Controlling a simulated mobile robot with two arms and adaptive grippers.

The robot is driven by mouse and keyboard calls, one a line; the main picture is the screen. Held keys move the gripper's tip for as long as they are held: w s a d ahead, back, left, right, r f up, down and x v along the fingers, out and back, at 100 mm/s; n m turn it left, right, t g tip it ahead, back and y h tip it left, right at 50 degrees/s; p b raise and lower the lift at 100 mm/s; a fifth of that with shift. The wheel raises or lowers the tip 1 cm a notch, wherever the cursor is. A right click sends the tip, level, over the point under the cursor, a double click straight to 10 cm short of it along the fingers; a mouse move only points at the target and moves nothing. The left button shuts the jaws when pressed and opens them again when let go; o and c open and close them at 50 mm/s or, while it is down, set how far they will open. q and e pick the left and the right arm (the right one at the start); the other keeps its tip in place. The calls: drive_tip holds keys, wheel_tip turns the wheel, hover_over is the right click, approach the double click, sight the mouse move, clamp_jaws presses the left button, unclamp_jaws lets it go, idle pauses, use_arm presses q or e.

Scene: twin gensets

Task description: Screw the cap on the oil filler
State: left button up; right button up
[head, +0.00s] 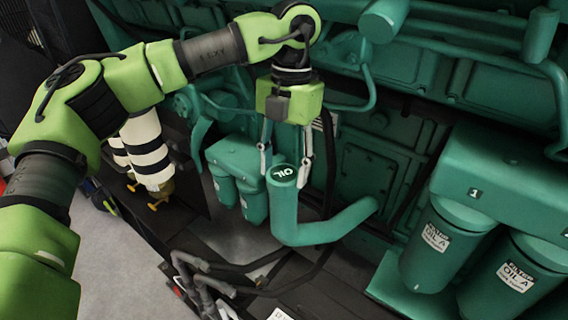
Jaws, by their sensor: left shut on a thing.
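The green oil filler pipe (320,230) comes out of the engine side, bends upward and ends in an upright neck. The round green cap (284,173), marked "OIL", sits at the top of this neck. My left gripper (284,170) points down from above, with one finger on each side of the cap. It is shut on the cap. The joint between cap and neck is hard to make out, so I cannot tell how tightly the cap is seated. My right gripper is not in view.
Oil filters (443,243) hang from a green housing at the right. Smaller green filters (252,199) hang just left of the filler. Black and white striped cylinders (147,150) stand further left. Hoses (205,275) run below. Grey floor (105,265) is open at lower left.

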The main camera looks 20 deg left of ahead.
use_arm(q)
drive_tip(key=m, duration=0.4)
drive_tip(key=shift+d+m+y, duration=0.1)
drive_tip(key=shift+m+y, duration=0.2)
drive_tip(key=m, duration=0.4)
drive_tip(key=shift+m+t, duration=0.3)
drive_tip(key=o, duration=1.3)
drive_tip(key=shift+s, duration=0.1)
drive_tip(key=shift+c, duration=0.5)
